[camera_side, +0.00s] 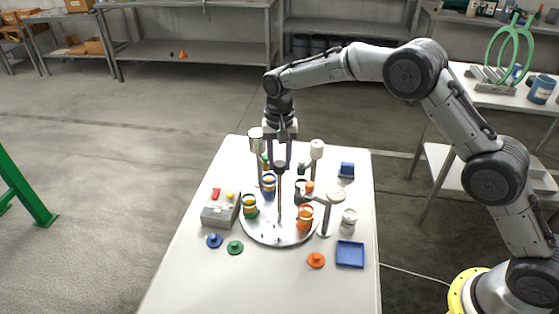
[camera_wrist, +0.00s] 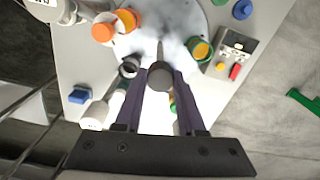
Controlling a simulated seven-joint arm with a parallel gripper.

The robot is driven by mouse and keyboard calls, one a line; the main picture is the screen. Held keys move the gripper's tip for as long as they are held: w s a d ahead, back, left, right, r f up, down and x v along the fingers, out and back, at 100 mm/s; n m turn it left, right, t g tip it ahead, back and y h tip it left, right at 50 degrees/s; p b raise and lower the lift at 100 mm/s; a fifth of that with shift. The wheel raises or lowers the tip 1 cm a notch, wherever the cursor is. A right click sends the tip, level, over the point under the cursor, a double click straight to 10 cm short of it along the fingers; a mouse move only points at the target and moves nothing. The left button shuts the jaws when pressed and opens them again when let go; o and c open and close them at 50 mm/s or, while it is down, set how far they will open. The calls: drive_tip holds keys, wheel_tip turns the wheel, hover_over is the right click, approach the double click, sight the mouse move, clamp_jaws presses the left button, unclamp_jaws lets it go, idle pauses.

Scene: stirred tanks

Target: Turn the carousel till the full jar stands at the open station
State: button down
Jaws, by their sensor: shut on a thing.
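My gripper (camera_side: 281,160) points straight down over the carousel and is shut on the dark round knob (camera_wrist: 160,77) atop its central post (camera_side: 279,195). The carousel is a shiny round disc (camera_side: 270,234) on the white table. It carries a green jar (camera_side: 250,207) at left, a blue jar (camera_side: 268,186) at the back, an orange jar (camera_side: 305,219) at right and a dark jar (camera_wrist: 129,67). The green jar shows yellow inside in the wrist view (camera_wrist: 200,50). I cannot tell for certain which jar is full or which station is open.
White-headed stirrer stands (camera_side: 335,198) (camera_side: 317,150) rise around the disc. A grey control box (camera_side: 220,209) with red and yellow buttons stands left. Blue, green and orange lids (camera_side: 316,260), a blue tray (camera_side: 350,254), a blue block (camera_side: 346,170) and a whitish jar (camera_side: 348,222) lie around.

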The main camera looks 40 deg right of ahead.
drive_tip(key=shift+r+m, duration=0.1)
drive_tip(key=shift+m, duration=6.8)
drive_tip(key=c, duration=0.5)
unclamp_jaws()
wheel_tip(320, 180, up, 14)
